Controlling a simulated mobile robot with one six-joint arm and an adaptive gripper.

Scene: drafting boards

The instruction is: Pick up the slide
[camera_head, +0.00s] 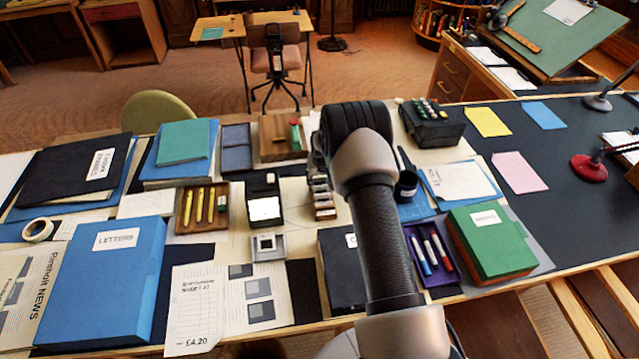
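A small square slide with a pale frame and a dark centre (266,243) lies near the middle of the table, on or in a light grey square holder. It sits just below a black box with a white label. My arm rises from the bottom of the view, right of the slide, and bends at a dark joint above it. My gripper cannot be made out; the arm seems to hide it. Nothing covers the slide in this view.
A tray of yellow pens (202,207) is left of the slide, and printed sheets (228,303) lie below it. A black box (341,268) is close on its right. A blue letters box (104,282) and a green box (489,243) stand farther out. The table is crowded.

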